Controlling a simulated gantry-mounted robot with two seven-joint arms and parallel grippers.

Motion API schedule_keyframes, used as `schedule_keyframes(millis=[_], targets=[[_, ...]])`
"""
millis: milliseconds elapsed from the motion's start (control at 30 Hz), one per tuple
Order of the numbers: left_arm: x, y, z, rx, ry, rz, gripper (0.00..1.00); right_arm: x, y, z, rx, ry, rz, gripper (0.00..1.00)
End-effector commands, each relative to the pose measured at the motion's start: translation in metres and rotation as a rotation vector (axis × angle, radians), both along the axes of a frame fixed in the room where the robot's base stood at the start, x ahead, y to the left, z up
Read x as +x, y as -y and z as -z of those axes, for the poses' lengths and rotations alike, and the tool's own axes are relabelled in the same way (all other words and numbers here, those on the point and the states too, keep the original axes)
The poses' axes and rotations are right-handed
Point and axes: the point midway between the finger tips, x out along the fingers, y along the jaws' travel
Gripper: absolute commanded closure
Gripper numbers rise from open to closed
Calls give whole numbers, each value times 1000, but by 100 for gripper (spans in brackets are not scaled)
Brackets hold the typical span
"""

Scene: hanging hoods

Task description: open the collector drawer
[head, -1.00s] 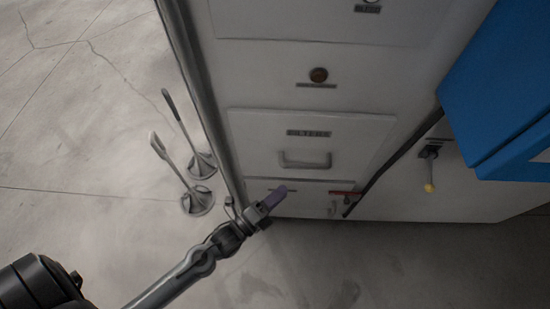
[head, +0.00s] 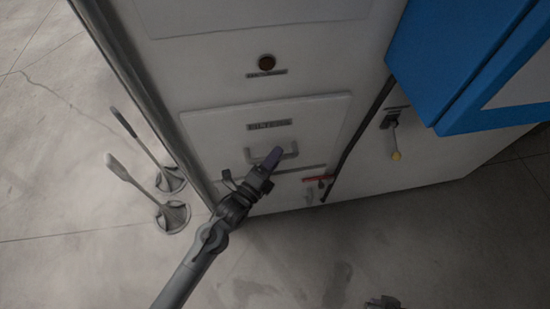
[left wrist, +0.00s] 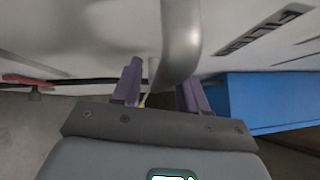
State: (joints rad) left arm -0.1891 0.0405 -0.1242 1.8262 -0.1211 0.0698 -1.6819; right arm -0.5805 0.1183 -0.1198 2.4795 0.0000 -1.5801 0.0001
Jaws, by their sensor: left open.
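The white cabinet has a front panel (head: 215,130) with a grey bar handle (head: 290,150) and a label that seems to read FILTERS. Below it is a lower front (head: 285,192) with a red piece at its right; I cannot read any label for a collector drawer. My left gripper (head: 276,154) is open at the bar handle and covers part of it. In the left wrist view, its purple fingers (left wrist: 160,88) stand apart, with the metal bar handle (left wrist: 180,40) between and just in front of them. Contact cannot be told.
A blue cabinet (head: 460,60) juts out at the upper right. A lever with a yellow tip (head: 396,155) hangs on the right panel. Two grey long-handled things (head: 172,215) stand on the floor at left. A dark piece (head: 383,302), possibly my right gripper, shows at the bottom edge.

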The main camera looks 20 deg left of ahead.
Motion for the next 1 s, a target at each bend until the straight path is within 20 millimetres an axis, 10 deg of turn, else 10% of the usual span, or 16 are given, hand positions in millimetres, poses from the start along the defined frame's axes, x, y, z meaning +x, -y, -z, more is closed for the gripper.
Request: schedule_keyframes(millis=[367, 633, 1000], targets=[[4, 1, -1, 0, 0, 0, 59, 0, -1, 1, 1, 1, 1, 100], [3, 1, -1, 0, 0, 0, 100, 0, 0, 1, 1, 1, 1, 100], [2, 1, -1, 0, 0, 0, 100, 0, 1, 0, -5, 1, -4, 100]])
